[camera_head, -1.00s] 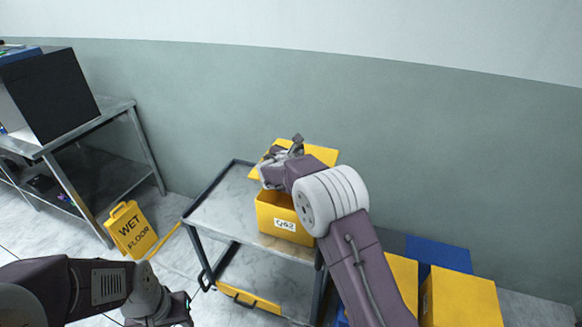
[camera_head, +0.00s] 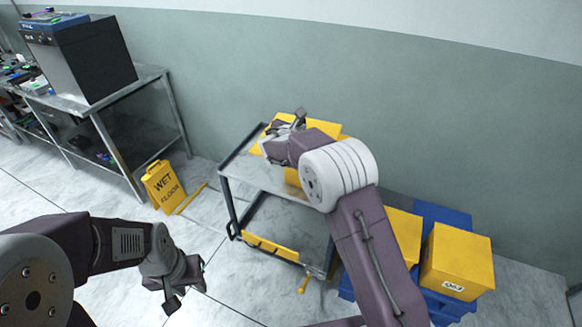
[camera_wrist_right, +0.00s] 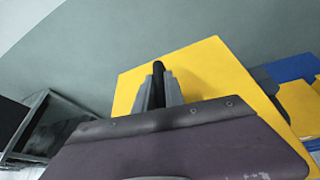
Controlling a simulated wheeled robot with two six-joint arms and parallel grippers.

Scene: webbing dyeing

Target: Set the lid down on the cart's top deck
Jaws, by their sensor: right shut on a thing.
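The lid (camera_head: 325,127) is a flat yellow panel above the cart's back part. My right gripper (camera_head: 297,119) is shut on it; the right wrist view also shows the lid (camera_wrist_right: 205,75) and the gripper's fingers (camera_wrist_right: 158,88) against it. The cart's top deck (camera_head: 243,170) is grey, with a dark rim and bare at its left. A yellow box (camera_head: 292,178) stands on the deck under my right arm, mostly hidden. I cannot tell whether the lid touches anything below. My left gripper (camera_head: 187,288) hangs empty at lower left, its fingers apart.
A yellow wet-floor sign (camera_head: 163,186) stands left of the cart. A steel table (camera_head: 150,80) with a dark cabinet is at upper left. Yellow boxes (camera_head: 458,258) on a blue base (camera_head: 440,215) are at right. The cart's lower shelf holds a yellow panel (camera_head: 270,247).

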